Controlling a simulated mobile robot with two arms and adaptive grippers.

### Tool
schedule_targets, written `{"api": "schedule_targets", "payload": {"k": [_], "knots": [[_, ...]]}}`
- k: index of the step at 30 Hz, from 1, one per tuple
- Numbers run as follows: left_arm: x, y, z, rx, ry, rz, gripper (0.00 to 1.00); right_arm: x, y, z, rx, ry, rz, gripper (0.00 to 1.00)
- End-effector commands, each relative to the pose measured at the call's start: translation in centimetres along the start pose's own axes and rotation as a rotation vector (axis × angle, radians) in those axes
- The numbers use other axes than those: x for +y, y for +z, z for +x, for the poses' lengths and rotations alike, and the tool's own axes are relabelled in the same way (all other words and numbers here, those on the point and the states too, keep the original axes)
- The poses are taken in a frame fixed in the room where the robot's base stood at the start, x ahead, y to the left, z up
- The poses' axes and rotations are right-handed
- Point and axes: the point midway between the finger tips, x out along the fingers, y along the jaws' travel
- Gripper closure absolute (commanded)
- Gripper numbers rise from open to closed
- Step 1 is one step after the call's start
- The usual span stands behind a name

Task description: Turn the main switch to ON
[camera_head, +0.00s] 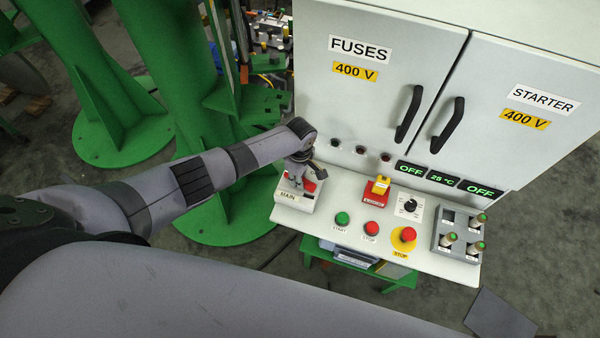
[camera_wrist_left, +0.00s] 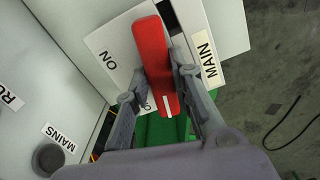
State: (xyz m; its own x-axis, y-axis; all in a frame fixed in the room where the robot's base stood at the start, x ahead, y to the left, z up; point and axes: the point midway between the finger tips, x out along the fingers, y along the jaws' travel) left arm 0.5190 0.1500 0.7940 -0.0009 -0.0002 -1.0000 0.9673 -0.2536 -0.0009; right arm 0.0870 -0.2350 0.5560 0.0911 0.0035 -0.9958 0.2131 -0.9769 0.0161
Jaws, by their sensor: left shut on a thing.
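The main switch is a red handle (camera_wrist_left: 153,55) with a white mark near its lower end, on a white plate (camera_wrist_left: 106,42) in the left wrist view. The word ON is on the plate left of the handle; a second label beside it is mostly hidden. In the head view the red handle (camera_head: 309,186) shows partly above the MAIN label (camera_head: 288,196). My left gripper (camera_wrist_left: 160,87) is shut on the handle, one finger on each side; it also shows in the head view (camera_head: 299,178). My right gripper is not in view.
Right of the switch, the panel holds START (camera_head: 342,218) and STOP (camera_head: 372,228) buttons, an emergency stop (camera_head: 407,234), a yellow-red switch (camera_head: 377,190), a black knob (camera_head: 410,205) and a grey holder (camera_head: 439,243). Cabinet doors with black handles (camera_head: 409,114) rise behind. Two displays read OFF.

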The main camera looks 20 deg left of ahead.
Motion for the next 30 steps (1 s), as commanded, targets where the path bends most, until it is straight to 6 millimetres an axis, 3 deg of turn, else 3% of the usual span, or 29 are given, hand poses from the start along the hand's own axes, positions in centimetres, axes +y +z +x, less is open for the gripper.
{"api": "schedule_targets", "payload": {"k": [4,30], "knots": [[-0.1,0.2,-0.2,-0.005,-0.004,0.13,1.0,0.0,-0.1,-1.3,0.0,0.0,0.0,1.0],[0.0,0.1,0.0,-0.001,0.0,0.958,1.0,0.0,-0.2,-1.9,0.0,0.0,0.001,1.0]]}}
